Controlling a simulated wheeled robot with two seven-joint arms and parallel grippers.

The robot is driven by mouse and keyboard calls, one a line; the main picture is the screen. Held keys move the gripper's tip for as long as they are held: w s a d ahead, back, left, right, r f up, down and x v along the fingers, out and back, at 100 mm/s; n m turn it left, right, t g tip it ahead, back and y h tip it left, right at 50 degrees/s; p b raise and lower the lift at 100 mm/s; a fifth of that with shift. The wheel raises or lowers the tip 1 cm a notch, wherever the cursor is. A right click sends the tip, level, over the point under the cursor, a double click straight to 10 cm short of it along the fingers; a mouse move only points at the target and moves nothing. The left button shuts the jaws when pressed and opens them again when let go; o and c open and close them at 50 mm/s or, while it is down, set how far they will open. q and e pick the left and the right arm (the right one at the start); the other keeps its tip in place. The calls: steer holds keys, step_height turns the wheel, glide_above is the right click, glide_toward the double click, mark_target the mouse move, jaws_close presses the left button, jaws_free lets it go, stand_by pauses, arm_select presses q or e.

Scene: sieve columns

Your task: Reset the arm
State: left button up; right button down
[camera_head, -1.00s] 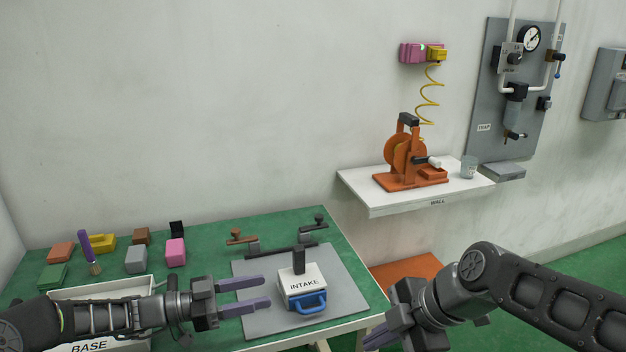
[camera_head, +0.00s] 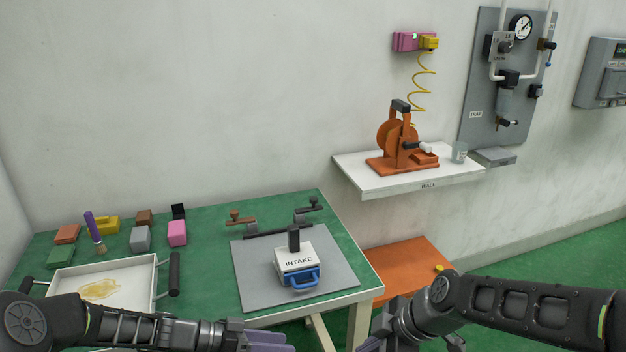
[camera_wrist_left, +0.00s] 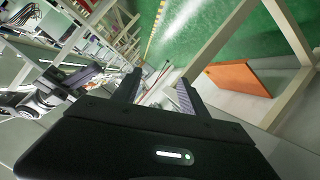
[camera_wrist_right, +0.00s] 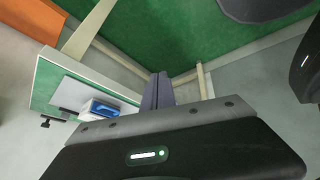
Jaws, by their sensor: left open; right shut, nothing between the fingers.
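My left gripper (camera_head: 268,340) is at the bottom of the head view, low in front of the green table. In the left wrist view its two fingers (camera_wrist_left: 158,92) stand apart with nothing between them. My right gripper (camera_head: 372,343) is at the bottom of the head view, to the right of the table. In the right wrist view its fingers (camera_wrist_right: 158,92) are together and empty. The white INTAKE box (camera_head: 295,262) with a blue handle sits on the grey plate (camera_head: 257,290), apart from both grippers.
A white tray (camera_head: 62,285) with a yellowish patch sits at the table's left. An orange reel device (camera_head: 400,140) stands on the wall shelf (camera_head: 380,185). An orange surface (camera_head: 410,262) lies below the shelf.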

steer(key=s+a+f+m+g+p, duration=0.1)
steer(key=s+f+m+p, duration=0.1)
steer(key=f+m, duration=0.35)
steer(key=s+f+m+p, duration=0.1)
steer(key=s+f+m, duration=0.2)
steer(key=f, duration=0.6)
arm_select(q)
steer(key=s+f+n+g+y+p, duration=0.1)
steer(key=s+f+n+y, duration=0.3)
steer(key=s+f, duration=0.4)
steer(key=s+f+n+y+p, duration=0.1)
steer(key=s+f+n+y, duration=0.4)
steer(key=s, duration=1.2)
step_height(320, 180, down, 4)
steer(key=shift+d+f+n+g+p, duration=0.1)
steer(key=shift+d+n+g+p, duration=0.25)
steer(key=shift+n, duration=0.85)
arm_select(e)
steer(key=s+a+f+m+g+h, duration=0.1)
steer(key=s+f+m, duration=0.8)
steer(key=s, duration=0.3)
steer(key=shift+s+a+f, duration=0.35)
steer(key=shift+a+f, duration=0.05)
steer(key=shift+f, duration=0.35)
arm_select(q)
steer(key=shift+w+a, duration=0.1)
arm_select(e)
steer(key=shift+m, duration=0.25)
